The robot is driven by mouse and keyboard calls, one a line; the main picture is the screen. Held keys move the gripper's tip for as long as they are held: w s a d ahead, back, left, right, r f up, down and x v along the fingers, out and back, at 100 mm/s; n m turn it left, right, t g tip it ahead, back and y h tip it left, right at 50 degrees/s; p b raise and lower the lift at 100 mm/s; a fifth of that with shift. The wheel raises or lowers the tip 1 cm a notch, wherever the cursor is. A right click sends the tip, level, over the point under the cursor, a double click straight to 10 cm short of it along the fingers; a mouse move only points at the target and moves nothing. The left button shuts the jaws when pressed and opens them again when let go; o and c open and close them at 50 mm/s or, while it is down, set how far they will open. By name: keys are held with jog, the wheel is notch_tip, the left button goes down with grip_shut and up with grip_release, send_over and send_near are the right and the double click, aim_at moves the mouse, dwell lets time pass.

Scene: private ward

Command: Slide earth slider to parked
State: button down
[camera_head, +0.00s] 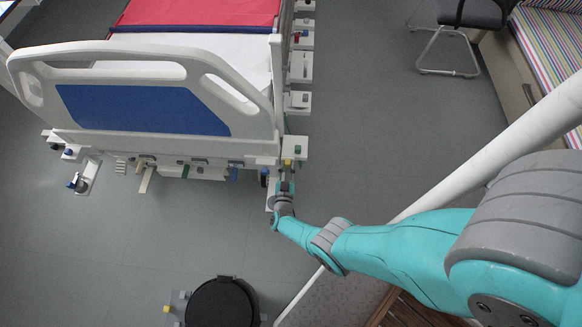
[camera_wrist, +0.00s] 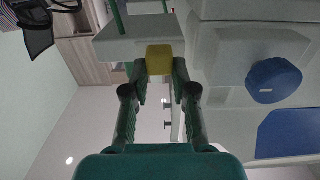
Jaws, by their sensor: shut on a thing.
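A small yellow block (camera_wrist: 159,58), which I take to be the earth slider's knob, sits at the edge of a white housing (camera_wrist: 135,41) in the wrist view. My gripper (camera_wrist: 159,74) has its two dark green fingers on either side of this block and is shut on it. In the head view, my gripper (camera_head: 286,181) is at the bed's near right corner, just below the yellow block (camera_head: 288,163). The slider's track and any parked mark cannot be made out.
A blue round knob (camera_wrist: 273,80) is to the right of the block in the wrist view. The bed's footboard (camera_head: 150,105) is left of my gripper, with several small fittings below it. A round black-topped stool (camera_head: 221,304) stands near the front. Grey floor (camera_head: 400,120) is open to the right.

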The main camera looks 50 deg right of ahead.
jog(key=shift+w+a, duration=0.1)
jog(key=shift+w, duration=0.1)
jog(key=c, duration=0.9)
grip_release()
jog(key=v, duration=1.2)
